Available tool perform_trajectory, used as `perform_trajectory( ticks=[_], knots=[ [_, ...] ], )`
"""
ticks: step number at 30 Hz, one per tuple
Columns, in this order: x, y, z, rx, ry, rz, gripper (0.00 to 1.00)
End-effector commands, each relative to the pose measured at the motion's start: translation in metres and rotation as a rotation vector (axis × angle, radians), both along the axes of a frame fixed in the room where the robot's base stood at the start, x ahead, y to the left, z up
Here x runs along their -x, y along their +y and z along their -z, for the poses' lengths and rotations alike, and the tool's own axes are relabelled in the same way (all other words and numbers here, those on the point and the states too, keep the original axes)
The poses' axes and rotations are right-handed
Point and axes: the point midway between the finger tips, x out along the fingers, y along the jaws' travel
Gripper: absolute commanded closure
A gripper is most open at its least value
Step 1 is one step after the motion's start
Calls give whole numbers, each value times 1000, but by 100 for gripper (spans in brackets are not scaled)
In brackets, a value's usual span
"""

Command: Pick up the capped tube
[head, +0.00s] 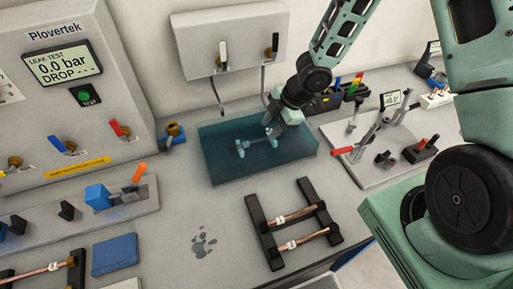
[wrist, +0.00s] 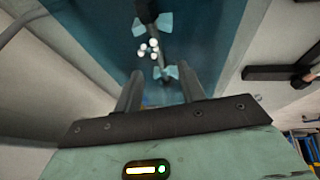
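A blue water tank (head: 215,165) stands at the middle of the bench. A dark tube (wrist: 154,32) lies in it, with pale blue supports at two places and a dark end piece at the top of the wrist view. In the head view the tube (head: 256,144) is small and tinted by the water. My gripper (head: 269,128) is over the tank, pointing down. In the wrist view my gripper (wrist: 161,72) has its two fingers apart, with the tube's near part seen between and beyond them. Whether they reach the tube's depth cannot be told.
A rack (head: 262,232) with two tagged copper tubes stands in front of the tank. A leak-test panel (head: 60,80) is at left, a valve box (head: 235,35) behind, and a lever fixture (head: 375,150) at right. Bench right of the blue pad (head: 114,254) is mostly clear.

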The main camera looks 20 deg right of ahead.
Motion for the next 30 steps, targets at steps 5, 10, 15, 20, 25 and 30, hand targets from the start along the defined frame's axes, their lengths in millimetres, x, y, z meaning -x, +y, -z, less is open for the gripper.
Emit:
perform_trajectory(
  ticks=[5, 10, 15, 20, 25, 30],
  knots=[
    [-2, 5, 10, -1, 0, 0, 60],
    [-6, 13, 31, 0, 1, -2, 60],
    [-11, 21, 49, -1, 1, -1, 60],
    [-13, 23, 55, 0, 0, 1, 60],
    [-13, 23, 54, 0, -1, 1, 63],
    [-13, 23, 54, 0, -1, 1, 100]
  ],
)
